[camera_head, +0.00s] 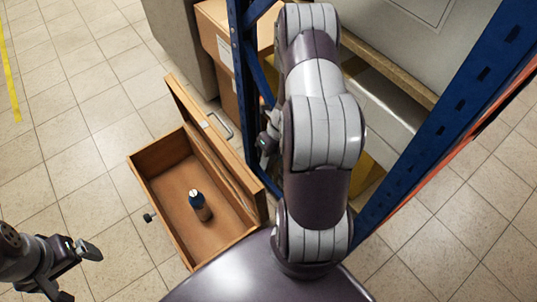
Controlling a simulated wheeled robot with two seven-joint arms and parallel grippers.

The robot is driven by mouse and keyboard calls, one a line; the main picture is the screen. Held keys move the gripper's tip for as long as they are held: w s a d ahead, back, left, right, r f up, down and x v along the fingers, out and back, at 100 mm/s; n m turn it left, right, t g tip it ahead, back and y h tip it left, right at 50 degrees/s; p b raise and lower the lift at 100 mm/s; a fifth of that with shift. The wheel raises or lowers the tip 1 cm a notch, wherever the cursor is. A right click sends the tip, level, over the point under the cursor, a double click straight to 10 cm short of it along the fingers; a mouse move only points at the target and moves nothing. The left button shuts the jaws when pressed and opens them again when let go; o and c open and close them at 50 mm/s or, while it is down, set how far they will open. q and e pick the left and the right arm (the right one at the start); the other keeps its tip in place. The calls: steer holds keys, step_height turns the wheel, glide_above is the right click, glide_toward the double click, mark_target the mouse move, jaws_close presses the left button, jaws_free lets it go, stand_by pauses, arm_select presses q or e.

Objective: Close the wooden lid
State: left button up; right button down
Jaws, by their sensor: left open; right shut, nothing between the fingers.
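A wooden box (163,214) stands open on the floor in the middle of the view. Its wooden lid (189,107) is raised along the box's right-hand long side, with a metal handle (222,126) on its far side. A small bottle or jar (200,206) with a dark blue upper part stands inside the box. My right gripper (266,145) is shut and empty, to the right of the lid and apart from it; my arm partly hides it. My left gripper (79,273) is open and empty at the lower left, apart from the box.
A blue shelf upright (242,80) stands just right of the lid, with cardboard boxes (215,35) behind it. Another blue rack post (440,115) runs along the right. A small black knob (149,217) sticks out on the box's left side. The tiled floor (75,130) to the left is clear.

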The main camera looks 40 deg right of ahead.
arm_select(q)
steer(key=shift+s+f+b, duration=0.1)
steer(key=shift+f+b, duration=0.55)
steer(key=shift+f, duration=0.3)
arm_select(e)
steer(key=x, duration=0.4)
steer(key=shift+a+f, duration=0.15)
steer(key=shift+f, duration=0.1)
steer(key=shift+s, duration=0.1)
